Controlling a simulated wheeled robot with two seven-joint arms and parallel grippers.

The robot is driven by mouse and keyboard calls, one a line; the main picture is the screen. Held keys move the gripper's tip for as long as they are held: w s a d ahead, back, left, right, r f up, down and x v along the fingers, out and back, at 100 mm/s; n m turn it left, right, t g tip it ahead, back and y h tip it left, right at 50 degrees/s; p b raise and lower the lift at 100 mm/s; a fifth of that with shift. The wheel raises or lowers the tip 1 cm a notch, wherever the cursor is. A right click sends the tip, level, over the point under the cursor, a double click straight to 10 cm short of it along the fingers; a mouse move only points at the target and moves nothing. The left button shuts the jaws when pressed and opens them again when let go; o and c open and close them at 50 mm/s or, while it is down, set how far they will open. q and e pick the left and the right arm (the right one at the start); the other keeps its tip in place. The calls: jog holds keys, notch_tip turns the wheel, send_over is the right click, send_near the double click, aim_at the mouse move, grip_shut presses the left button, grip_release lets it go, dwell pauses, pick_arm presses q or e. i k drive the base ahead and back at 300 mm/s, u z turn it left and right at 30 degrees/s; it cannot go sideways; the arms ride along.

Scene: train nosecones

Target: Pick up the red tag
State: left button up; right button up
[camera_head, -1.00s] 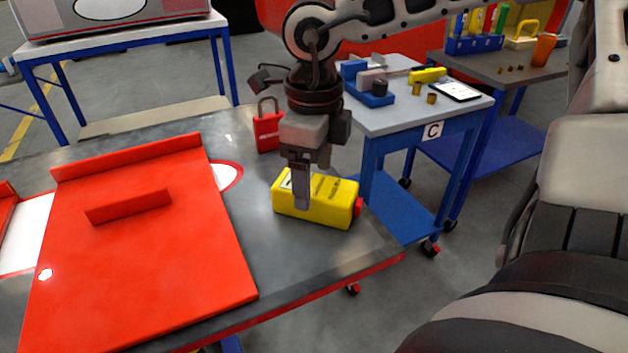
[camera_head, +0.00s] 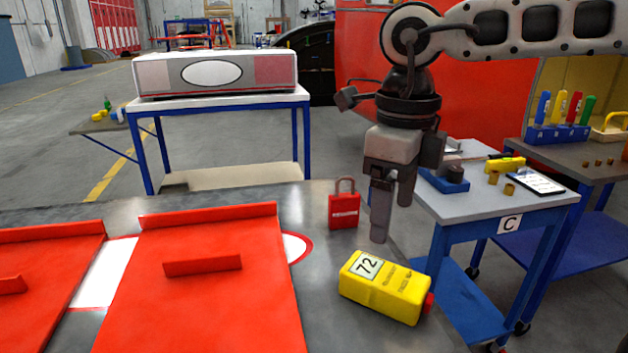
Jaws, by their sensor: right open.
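The red tag (camera_head: 344,211) is shaped like a padlock, with a grey-red shackle on top and a pale line of print on its front. It stands upright on the dark grey table near the far edge. My right gripper (camera_head: 391,222) is open and empty, pointing down just to the right of the tag and apart from it. Its nearer finger hangs in front of the other. My left gripper is not in view.
A yellow device (camera_head: 386,287) marked 72, with a red end, lies just in front of my right gripper. Large red panels (camera_head: 205,290) cover the table's left part. A blue cart (camera_head: 500,208) marked C stands at the right. Bare table surrounds the tag.

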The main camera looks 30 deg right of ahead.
aim_at(343, 209)
jog(key=k, duration=1)
